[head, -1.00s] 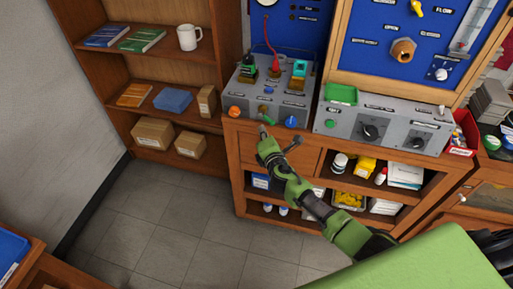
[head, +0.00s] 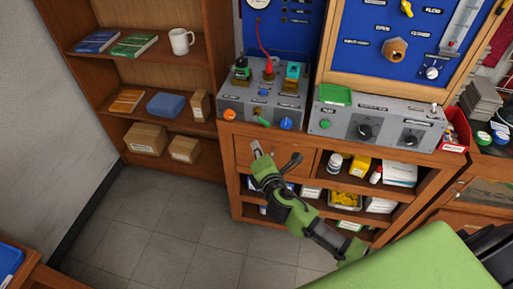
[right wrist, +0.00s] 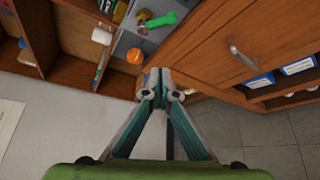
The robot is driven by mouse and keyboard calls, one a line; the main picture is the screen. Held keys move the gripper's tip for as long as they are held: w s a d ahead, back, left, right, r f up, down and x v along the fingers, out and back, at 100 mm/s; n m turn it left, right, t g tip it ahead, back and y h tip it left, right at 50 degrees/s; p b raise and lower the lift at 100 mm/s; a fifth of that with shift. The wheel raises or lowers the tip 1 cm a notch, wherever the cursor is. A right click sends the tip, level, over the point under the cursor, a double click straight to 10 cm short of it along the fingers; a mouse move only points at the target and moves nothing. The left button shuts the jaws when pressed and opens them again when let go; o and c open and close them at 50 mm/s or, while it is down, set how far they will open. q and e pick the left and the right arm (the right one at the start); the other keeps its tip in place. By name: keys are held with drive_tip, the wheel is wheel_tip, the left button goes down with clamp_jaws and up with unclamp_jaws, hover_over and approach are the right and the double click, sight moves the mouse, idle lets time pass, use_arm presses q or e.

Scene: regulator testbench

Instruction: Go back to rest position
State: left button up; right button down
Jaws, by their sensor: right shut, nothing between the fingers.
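My right gripper (head: 255,147) is in front of the wooden cabinet's drawer (head: 280,157), below the grey control box (head: 262,104). In the right wrist view its fingers (right wrist: 159,84) are together and hold nothing. The control box has an orange knob (head: 229,114), a green lever (head: 262,123) and a blue knob (head: 286,123) along its front, and the gripper is apart from them. The orange knob (right wrist: 134,56) and the green lever (right wrist: 163,19) also show in the right wrist view. My left gripper is not in either view.
A bookshelf (head: 150,100) with books, a mug (head: 181,41) and boxes stands at the left. The drawer handle (head: 291,160) sticks out near my right arm. A second grey panel (head: 377,125) lies to the right on the cabinet. The tiled floor (head: 160,230) in front is clear.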

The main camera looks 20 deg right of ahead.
idle(0.3)
drive_tip(key=s+d+f+m+g, duration=0.1)
drive_tip(key=s+f+m+g, duration=0.3)
drive_tip(key=f, duration=0.6)
drive_tip(key=s+d+f+m+g, duration=0.1)
drive_tip(key=s+f, duration=0.6)
drive_tip(key=f, duration=0.3)
drive_tip(key=s+d+f+m+g, duration=0.1)
drive_tip(key=s+f+m+g, duration=0.3)
drive_tip(key=f, duration=0.6)
drive_tip(key=s+f+m+g, duration=0.1)
drive_tip(key=s+f+m, duration=0.2)
drive_tip(key=s, duration=0.9)
drive_tip(key=s+a+f+m+g+y+b, duration=0.1)
drive_tip(key=s+f+m, duration=0.3)
drive_tip(key=s+f, duration=0.5)
drive_tip(key=s+f+m+g, duration=0.3)
drive_tip(key=s+f, duration=0.4)
drive_tip(key=s, duration=1)
drive_tip(key=shift+a+y, duration=0.3)
drive_tip(key=shift+y, duration=0.1)
